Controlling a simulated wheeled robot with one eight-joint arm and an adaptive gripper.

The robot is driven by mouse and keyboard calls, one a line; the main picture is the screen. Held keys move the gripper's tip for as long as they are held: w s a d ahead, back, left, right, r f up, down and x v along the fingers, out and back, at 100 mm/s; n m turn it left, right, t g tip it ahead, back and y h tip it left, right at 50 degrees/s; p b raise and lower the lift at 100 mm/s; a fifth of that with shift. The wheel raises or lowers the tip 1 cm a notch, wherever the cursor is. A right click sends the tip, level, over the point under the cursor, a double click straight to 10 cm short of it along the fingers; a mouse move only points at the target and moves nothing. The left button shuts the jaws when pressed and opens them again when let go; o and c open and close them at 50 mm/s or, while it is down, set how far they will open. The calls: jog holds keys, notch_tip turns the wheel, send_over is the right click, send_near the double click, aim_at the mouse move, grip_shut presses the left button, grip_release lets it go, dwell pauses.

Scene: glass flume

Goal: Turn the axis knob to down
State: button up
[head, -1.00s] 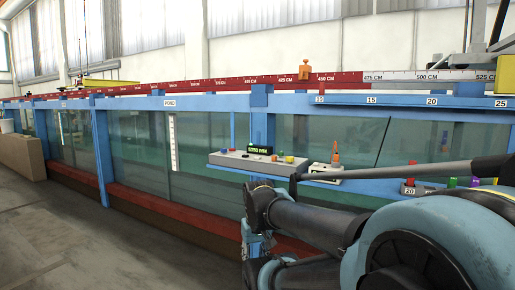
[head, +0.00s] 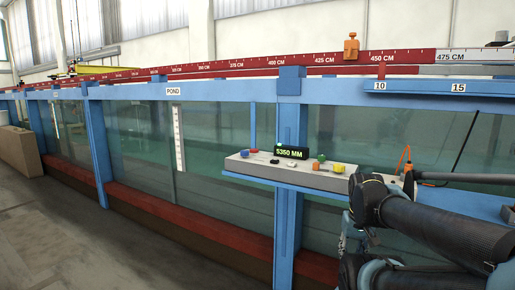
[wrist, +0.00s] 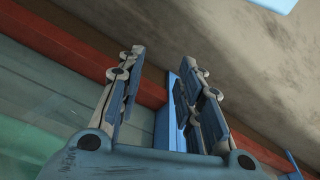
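A grey control panel (head: 262,171) sits on a blue shelf on the flume's side in the head view. It carries a green-lit display (head: 291,152) reading 5350 MM and several small coloured knobs and buttons: blue, red, black, white, orange, green and yellow. I cannot tell which of them is the axis knob or how it is set. In the wrist view my gripper (wrist: 157,85) is open and empty, its two fingers apart. Behind the fingers are a blue post and a red-brown rail. In the head view my arm is right of the panel and the fingertips cannot be made out.
The blue shelf edge (head: 300,188) juts out under the panel. An orange pointed object (head: 403,158) stands right of the panel, partly behind my arm. A blue upright (head: 287,235) stands below the shelf. The grey floor (head: 80,240) at left is clear.

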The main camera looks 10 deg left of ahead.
jog(key=shift+w+a, duration=0.1)
jog(key=shift+w, duration=0.4)
